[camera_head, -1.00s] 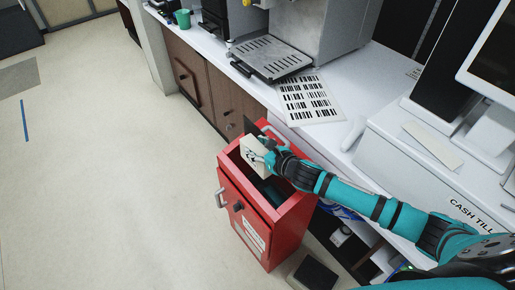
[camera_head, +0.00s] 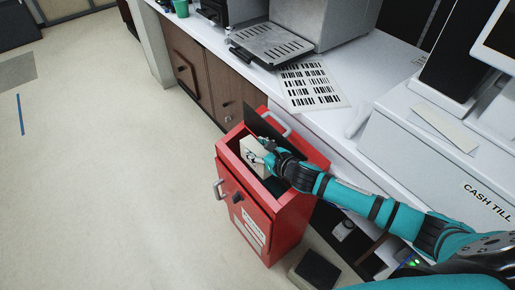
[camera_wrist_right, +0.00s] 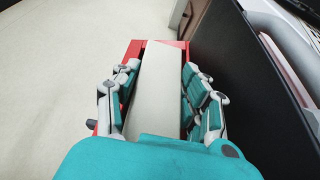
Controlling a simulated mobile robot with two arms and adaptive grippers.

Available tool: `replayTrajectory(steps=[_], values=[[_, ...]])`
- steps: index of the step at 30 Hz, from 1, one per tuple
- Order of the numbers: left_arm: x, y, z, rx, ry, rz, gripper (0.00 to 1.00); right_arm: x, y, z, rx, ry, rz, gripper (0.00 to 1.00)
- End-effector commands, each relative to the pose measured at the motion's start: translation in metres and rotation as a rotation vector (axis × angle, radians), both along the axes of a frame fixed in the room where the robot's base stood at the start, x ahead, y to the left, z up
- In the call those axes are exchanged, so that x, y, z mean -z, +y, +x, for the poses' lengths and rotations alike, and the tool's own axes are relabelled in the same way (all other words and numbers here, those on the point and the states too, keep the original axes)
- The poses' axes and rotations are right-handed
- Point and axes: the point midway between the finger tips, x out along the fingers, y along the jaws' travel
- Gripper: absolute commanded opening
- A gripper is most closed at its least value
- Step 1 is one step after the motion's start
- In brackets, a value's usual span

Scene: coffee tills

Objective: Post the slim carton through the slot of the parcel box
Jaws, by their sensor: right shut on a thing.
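The slim carton (camera_head: 252,157) is pale cream with dark marks on its side. My right gripper (camera_head: 268,160) is shut on it and holds it over the open top of the red parcel box (camera_head: 293,219). In the right wrist view the carton (camera_wrist_right: 159,85) lies between the two sets of fingers of my right gripper (camera_wrist_right: 160,95), with the red rim beyond it. The carton's lower part seems to be inside the box's rim; how deep it reaches is hidden. The box's dark lid (camera_head: 262,122) stands raised at the back. My left gripper is not in view.
The white counter (camera_head: 362,75) runs behind the box, with a coffee machine drip tray (camera_head: 271,45) and a barcode sheet (camera_head: 312,86) on it. A cash till (camera_head: 430,150) stands at the right.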

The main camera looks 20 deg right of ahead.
Motion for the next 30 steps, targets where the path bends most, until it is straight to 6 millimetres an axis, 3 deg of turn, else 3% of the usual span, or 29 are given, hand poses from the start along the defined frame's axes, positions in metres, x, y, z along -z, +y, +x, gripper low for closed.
replayTrajectory(steps=[1,2,7,19,30], values=[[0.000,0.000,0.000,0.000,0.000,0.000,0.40,-0.001,0.000,0.000,0.000,-0.001,0.000,0.08],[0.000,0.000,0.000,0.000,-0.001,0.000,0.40,-0.001,0.000,0.000,0.000,-0.001,0.000,0.47],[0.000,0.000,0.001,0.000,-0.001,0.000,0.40,-0.001,0.000,0.000,0.000,-0.001,0.000,0.69],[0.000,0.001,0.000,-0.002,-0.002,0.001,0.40,-0.003,-0.005,-0.009,0.002,0.003,-0.002,0.70],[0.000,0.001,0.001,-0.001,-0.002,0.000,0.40,-0.031,-0.028,-0.075,0.000,0.003,-0.004,0.70]])
